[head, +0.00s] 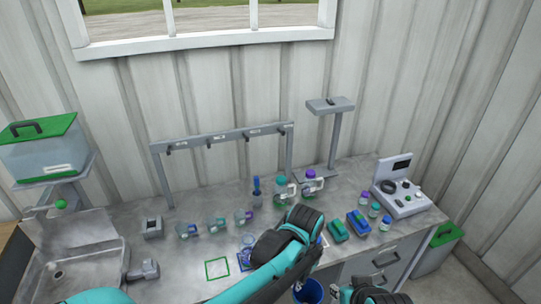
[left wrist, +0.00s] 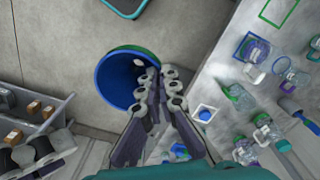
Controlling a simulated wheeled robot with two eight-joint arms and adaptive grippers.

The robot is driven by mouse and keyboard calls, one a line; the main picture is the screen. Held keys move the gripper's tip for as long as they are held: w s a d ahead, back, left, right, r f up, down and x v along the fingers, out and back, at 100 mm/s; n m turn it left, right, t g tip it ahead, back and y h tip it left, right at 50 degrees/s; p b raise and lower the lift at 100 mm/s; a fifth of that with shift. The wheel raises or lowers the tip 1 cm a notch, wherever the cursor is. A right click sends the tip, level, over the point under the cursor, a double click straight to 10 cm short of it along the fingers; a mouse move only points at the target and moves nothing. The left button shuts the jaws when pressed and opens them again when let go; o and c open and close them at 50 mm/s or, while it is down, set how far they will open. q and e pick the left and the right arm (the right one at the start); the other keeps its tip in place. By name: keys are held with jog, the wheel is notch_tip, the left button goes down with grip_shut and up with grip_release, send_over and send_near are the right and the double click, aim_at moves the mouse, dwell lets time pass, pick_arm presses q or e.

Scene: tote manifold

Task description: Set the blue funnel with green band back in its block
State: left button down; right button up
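The blue funnel with green band (left wrist: 113,80) is held in the left wrist view, its wide blue mouth toward the camera and a strip of green along its edge. It also shows in the head view (head: 308,292), in front of the bench's front edge. My left gripper (left wrist: 154,76) has its fingers close together on the funnel's wall. A small white block with a blue mark (left wrist: 205,114) lies on the bench; I cannot tell whether it is the funnel's block. In the head view my left arm hides part of the bench. The right gripper's fingers are not visible.
Bottles with purple and green caps (head: 310,182) stand behind my left arm. A grey rack (head: 220,138) stands at the back. Blue and green cases (head: 358,223), small jars and a control box (head: 402,198) are at the right. A green outlined square (head: 217,268) is empty.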

pick_arm(q)
jog(key=w+a+f+n+b, duration=0.2)
jog(key=a+f+n+b, duration=0.1)
jog(key=a+f+b, duration=0.7)
jog(key=w+a+f+n+b, duration=0.3)
jog(key=a+f+b, duration=0.6)
jog(key=a+f, duration=0.6)
notch_tip(320, 180, down, 4)
jog(key=shift+w+r+n+b, duration=0.15)
jog(key=shift+w+n+b, duration=0.15)
jog(key=shift+n, duration=0.5)
